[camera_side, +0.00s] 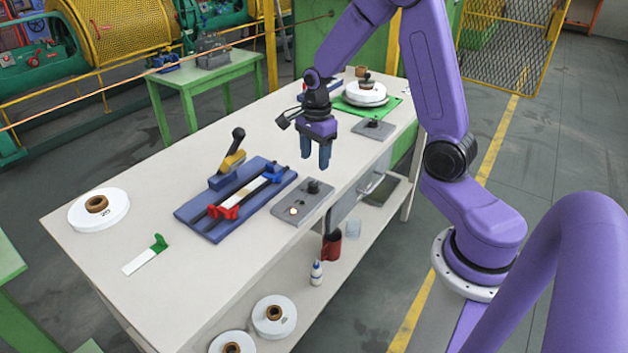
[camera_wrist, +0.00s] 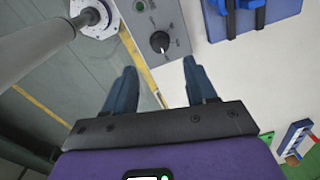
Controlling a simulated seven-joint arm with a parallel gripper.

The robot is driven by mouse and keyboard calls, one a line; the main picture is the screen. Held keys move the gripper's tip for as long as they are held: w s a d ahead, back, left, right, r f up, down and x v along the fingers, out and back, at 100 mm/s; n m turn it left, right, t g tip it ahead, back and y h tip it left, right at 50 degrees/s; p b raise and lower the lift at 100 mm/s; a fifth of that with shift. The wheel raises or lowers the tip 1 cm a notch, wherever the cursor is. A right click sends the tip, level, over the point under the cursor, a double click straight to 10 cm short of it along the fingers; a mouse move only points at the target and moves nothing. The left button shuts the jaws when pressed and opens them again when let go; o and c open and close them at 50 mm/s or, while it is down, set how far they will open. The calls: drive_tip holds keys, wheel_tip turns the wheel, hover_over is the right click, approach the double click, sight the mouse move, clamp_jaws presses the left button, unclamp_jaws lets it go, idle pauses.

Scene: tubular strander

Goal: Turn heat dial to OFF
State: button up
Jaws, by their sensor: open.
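My gripper (camera_side: 315,163) hangs above the table, fingers down, beyond the plate and clear of the dial. In the wrist view my gripper (camera_wrist: 159,70) is open and empty, and the dial appears between and past the fingertips.
A blue fixture (camera_side: 190,214) with red and blue clamps and a lever stands left of the plate. A second grey plate (camera_side: 362,130) with a black knob lies farther back, near a green mat (camera_side: 391,107) with a white spool. Another white spool (camera_side: 98,210) lies at left.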

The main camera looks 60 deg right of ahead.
sight(314, 184)
drive_tip(key=f, duration=0.8)
drive_tip(key=shift+w+f, duration=0.2)
drive_tip(key=shift+f, duration=0.05)
clamp_jaws()
